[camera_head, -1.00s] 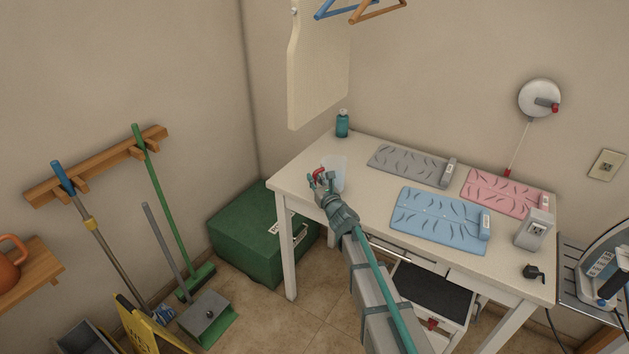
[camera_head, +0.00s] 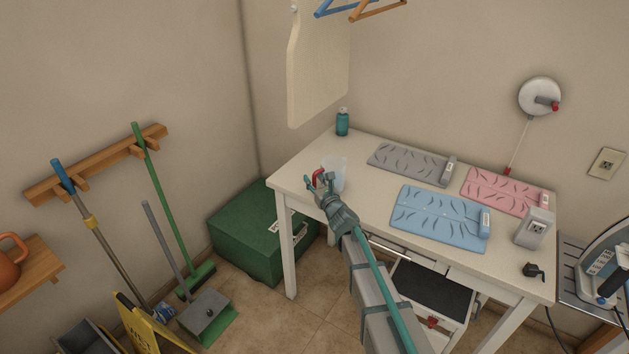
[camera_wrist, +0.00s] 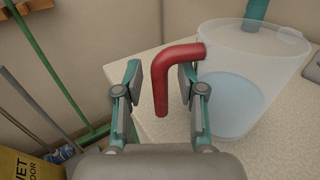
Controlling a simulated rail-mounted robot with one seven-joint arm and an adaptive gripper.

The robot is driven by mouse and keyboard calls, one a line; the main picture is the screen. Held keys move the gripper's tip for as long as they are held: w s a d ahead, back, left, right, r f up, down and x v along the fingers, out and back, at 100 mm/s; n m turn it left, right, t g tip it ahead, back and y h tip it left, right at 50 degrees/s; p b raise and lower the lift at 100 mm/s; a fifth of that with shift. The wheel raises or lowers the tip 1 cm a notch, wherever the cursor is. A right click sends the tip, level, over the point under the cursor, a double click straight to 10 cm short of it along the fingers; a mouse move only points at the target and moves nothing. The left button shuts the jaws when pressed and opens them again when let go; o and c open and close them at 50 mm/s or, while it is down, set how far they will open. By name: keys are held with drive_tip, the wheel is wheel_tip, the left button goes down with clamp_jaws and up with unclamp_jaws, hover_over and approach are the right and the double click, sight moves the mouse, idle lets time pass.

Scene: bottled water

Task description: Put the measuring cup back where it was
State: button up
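The measuring cup (camera_head: 337,172) is clear, with a red handle that shows in the wrist view (camera_wrist: 161,82). It stands upright at the left front corner of the white table (camera_head: 365,215), with pale blue water inside. My gripper (camera_head: 319,183) is at the cup's handle side. In the wrist view my gripper (camera_wrist: 160,84) is open, with one finger on each side of the red handle. A gap shows between the handle and each finger.
A teal bottle (camera_head: 342,123) stands at the table's back left corner. A green box (camera_head: 255,235) sits on the floor left of the table.

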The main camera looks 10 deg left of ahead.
drive_tip(key=shift+r, duration=0.1)
drive_tip(key=shift+r+p, duration=0.15)
drive_tip(key=shift+p, duration=0.2)
drive_tip(key=b+v, duration=0.4)
drive_tip(key=v, duration=0.8)
drive_tip(key=s+d+f+n+g, duration=0.2)
drive_tip(key=s+f+n+g, duration=0.4)
drive_tip(key=s+f+n, duration=0.65)
drive_tip(key=s+d+f+n+g, duration=0.2)
drive_tip(key=s+f+n+g, duration=0.3)
drive_tip(key=s+f, duration=0.9)
drive_tip(key=s+d+f+n+g+h, duration=0.2)
drive_tip(key=s+d+f+n+g, duration=0.15)
drive_tip(key=s+f, duration=0.35)
drive_tip(key=s+d+f+n+g+h, duration=0.25)
drive_tip(key=s+d+f, duration=0.25)
drive_tip(key=s+f, duration=0.25)
drive_tip(key=s+d+f+n+g+h, duration=0.2)
drive_tip(key=s+d+n+g+h, duration=0.2)
drive_tip(key=s+d, duration=0.6)
drive_tip(key=s+n+g, duration=0.1)
drive_tip(key=s+n, duration=0.1)
drive_tip(key=s, duration=0.2)
drive_tip(key=shift+d+f+h, duration=0.3)
drive_tip(key=shift+d+h, duration=0.05)
